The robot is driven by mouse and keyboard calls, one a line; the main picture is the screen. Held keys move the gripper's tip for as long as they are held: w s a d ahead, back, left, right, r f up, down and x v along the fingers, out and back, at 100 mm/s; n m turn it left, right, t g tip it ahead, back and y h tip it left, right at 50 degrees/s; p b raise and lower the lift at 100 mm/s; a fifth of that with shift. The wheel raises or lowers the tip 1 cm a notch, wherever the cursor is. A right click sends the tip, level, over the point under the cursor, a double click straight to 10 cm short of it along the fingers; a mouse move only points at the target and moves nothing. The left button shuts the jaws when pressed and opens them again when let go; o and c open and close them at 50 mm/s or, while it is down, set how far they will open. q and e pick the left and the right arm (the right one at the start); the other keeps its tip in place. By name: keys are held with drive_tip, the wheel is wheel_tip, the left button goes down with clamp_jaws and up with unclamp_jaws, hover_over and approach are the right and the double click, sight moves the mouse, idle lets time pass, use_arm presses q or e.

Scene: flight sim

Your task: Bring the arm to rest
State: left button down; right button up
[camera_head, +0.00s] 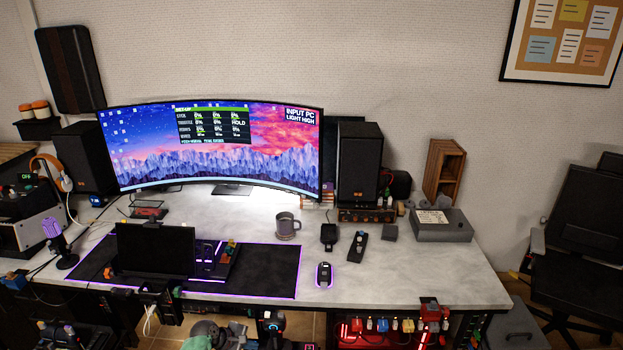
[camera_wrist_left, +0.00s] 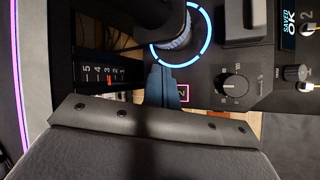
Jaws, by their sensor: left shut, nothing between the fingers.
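In the left wrist view my left gripper (camera_wrist_left: 163,82) shows as slim blue-grey fingers, closed together with nothing between them. The fingers are beside a dark stick (camera_wrist_left: 174,30) with a glowing blue ring at its base; I cannot tell whether they touch anything. The fingertips are hard to make out there. My right gripper does not show.
A panel with a numbered slider (camera_wrist_left: 107,78), a black knob (camera_wrist_left: 235,86) and a small screen reading "SAVED OK" (camera_wrist_left: 290,25) surrounds the fingers.

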use_arm(q)
drive_tip(key=s+d+r+m+y, duration=0.1)
drive_tip(key=s+r+m, duration=0.25)
drive_tip(key=s, duration=0.65)
drive_tip(key=s+d+r+m+g+y, duration=0.15)
drive_tip(key=s+m, duration=0.25)
drive_tip(key=s, duration=0.5)
drive_tip(key=s+d+r+m+t+y, duration=0.1)
drive_tip(key=s+d+r+m+y, duration=0.2)
drive_tip(key=s, duration=0.7)
drive_tip(key=s+a+r+m+y, duration=0.2)
drive_tip(key=s+a+r+m, duration=0.3)
drive_tip(key=s+r, duration=0.6)
wheel_tip(320, 180, down, 26)
drive_tip(key=w+d+g+b, duration=0.1)
drive_tip(key=b, duration=0.1)
drive_tip(key=s+f, duration=0.4)
drive_tip(key=f, duration=0.9)
drive_tip(key=s+f+g, duration=0.1)
drive_tip(key=s+f, duration=0.3)
drive_tip(key=f, duration=0.9)
drive_tip(key=shift+s+d+h+b, duration=0.15)
drive_tip(key=shift+d+h+b, duration=0.15)
drive_tip(key=shift+h+b, duration=0.05)
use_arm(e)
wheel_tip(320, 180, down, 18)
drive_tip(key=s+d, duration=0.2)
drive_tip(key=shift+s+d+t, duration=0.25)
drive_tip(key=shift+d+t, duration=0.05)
